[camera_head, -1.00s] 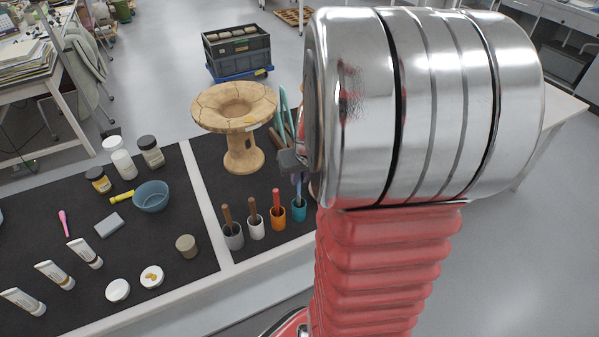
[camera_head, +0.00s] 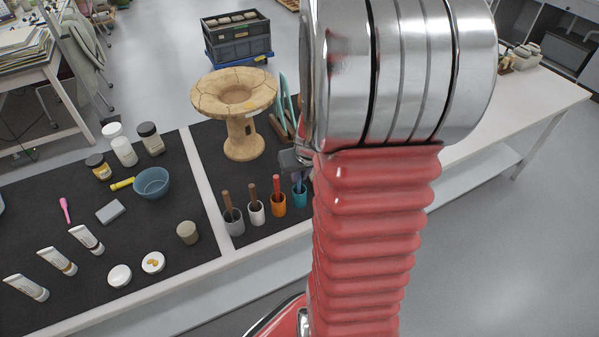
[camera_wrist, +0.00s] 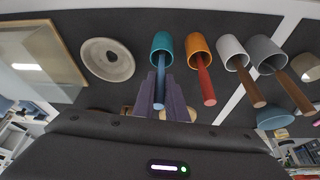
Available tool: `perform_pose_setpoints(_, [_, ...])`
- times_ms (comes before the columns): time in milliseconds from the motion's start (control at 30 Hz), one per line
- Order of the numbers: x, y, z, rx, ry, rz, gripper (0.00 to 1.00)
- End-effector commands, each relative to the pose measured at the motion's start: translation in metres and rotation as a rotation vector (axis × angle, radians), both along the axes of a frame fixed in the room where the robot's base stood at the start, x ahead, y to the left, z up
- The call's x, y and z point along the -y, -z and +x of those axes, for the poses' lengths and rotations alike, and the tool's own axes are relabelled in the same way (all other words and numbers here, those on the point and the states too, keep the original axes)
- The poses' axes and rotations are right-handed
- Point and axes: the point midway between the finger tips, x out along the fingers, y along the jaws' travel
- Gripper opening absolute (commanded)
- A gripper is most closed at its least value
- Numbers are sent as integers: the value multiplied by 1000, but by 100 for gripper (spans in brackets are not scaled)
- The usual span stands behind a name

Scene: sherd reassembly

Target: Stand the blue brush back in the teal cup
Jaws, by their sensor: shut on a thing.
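The teal cup (camera_head: 299,198) stands at the right end of a row of cups on the dark mat; in the wrist view it is at top centre (camera_wrist: 160,42). My gripper (camera_wrist: 161,88) has its purple-grey fingers shut on the blue brush (camera_wrist: 160,92). The brush lines up with the teal cup, and its far end reaches into the cup's mouth in the wrist view; how deep it sits I cannot tell. In the head view, my gripper (camera_head: 299,177) is just above the teal cup, partly hidden by my arm, and the brush is hard to make out.
An orange cup (camera_head: 278,206), a white cup (camera_head: 256,214) and a grey cup (camera_head: 233,224), each holding a brown or red-handled tool, stand close to the left. Bare mat lies in front of the vessel.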

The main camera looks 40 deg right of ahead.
Motion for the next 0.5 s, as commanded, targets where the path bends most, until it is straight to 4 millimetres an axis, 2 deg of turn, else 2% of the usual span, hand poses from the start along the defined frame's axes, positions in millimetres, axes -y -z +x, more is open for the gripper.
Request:
perform_pose_setpoints(200, [0,0,0,0,0,0,0])
perform_pose_setpoints(233, [0,0,0,0,0,0,14])
perform_pose_setpoints(500, [0,0,0,0,-1,0,33])
